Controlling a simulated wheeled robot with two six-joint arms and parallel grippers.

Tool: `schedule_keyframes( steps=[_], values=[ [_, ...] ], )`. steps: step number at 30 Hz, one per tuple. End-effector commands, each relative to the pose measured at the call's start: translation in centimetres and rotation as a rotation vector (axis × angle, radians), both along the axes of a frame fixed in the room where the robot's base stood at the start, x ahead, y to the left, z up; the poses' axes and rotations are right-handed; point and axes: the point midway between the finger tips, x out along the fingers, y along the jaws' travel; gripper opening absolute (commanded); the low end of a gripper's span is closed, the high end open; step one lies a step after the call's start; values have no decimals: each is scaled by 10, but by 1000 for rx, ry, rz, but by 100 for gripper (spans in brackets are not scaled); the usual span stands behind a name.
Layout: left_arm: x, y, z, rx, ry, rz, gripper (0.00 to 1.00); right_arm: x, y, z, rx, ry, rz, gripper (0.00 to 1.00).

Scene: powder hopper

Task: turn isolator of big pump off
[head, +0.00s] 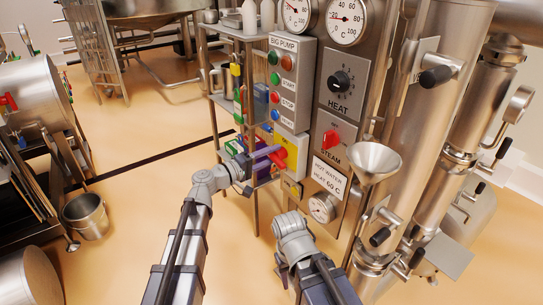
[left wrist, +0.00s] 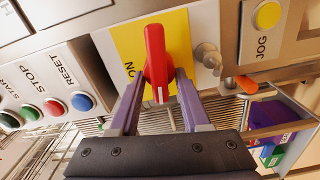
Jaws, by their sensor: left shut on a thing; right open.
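The big pump's isolator is a red handle (head: 281,155) on a yellow plate (head: 292,147), below the panel labelled BIG PUMP (head: 287,85). My left gripper (head: 268,153) reaches it from the left. In the left wrist view the red handle (left wrist: 155,58) stands upright in the picture, its white-marked end between the purple fingers of my left gripper (left wrist: 158,92). The fingers are shut on that end. The word ON shows on the yellow plate (left wrist: 178,35), left of the handle. My right gripper (head: 283,272) hangs low at bottom centre, away from the panel, its fingers hardly visible.
Push buttons (head: 274,97) sit above the isolator. A HEAT knob (head: 340,81), a red STEAM handle (head: 331,136) and a steel funnel (head: 374,160) are to its right. A shelf rack (head: 250,205) stands behind. A bucket (head: 86,216) is on open floor at left.

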Motion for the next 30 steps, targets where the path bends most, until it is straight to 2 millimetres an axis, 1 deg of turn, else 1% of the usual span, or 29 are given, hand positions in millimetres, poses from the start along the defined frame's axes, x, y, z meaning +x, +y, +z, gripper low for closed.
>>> schedule_keyframes(
  steps=[6, 12, 27, 28, 29, 30],
  values=[
    [0, 0, -1, -57, 81, 0, 0, 0, 0, -1, 0, 0, 0, 50],
    [0, 0, -2, -84, 118, 0, 0, 0, 0, -2, 0, 0, 0, 50],
    [0, 0, -2, -94, 131, 0, 0, 0, 0, -2, 0, 0, 0, 50],
    [0, 0, -2, -94, 131, 0, 48, 0, 0, -2, 0, 0, 0, 50],
    [0, 0, -2, -94, 131, 0, 51, 0, 0, -2, 0, 0, 0, 50],
    [0, 0, -2, -94, 131, 0, 52, 0, 0, -2, 0, 0, 0, 50]
  ],
)
